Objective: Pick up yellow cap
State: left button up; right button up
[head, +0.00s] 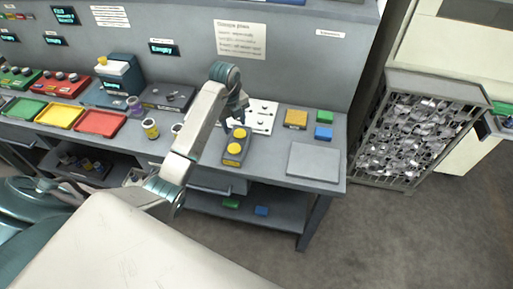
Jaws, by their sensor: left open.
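Two round yellow caps show on a small dark tray (226,162) near the middle of the bench: a back yellow cap (239,133) and a front yellow cap (235,148). My left gripper (240,119) hangs just behind and above the back cap, in front of a white board. It is open and small in view; I see nothing between its fingers. I cannot tell its exact height above the cap. My right gripper is not in view.
A white board (263,117) with dark spots lies behind the tray. A yellow jar (150,128) stands left. A metal cage (415,130) stands beyond the bench.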

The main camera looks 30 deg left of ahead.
pick_arm(q)
jog(key=b, duration=0.6)
send_over(234, 147)
jog(key=shift+n+g, duration=0.3)
jog(key=f, duration=0.5)
jog(key=shift+w+a+f, duration=0.2)
jog(key=shift+w+a, duration=0.05)
jog(key=shift+a, duration=0.15)
jog(key=f+b, duration=0.2)
jog(key=f, duration=0.1)
jog(key=d+f+b, duration=0.1)
jog(key=f, duration=0.1)
jog(key=shift+s+f, duration=0.1)
jog(key=shift+s, duration=0.25)
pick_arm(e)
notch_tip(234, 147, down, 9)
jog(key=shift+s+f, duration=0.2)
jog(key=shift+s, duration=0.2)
pick_arm(q)
jog(key=c, duration=0.6)
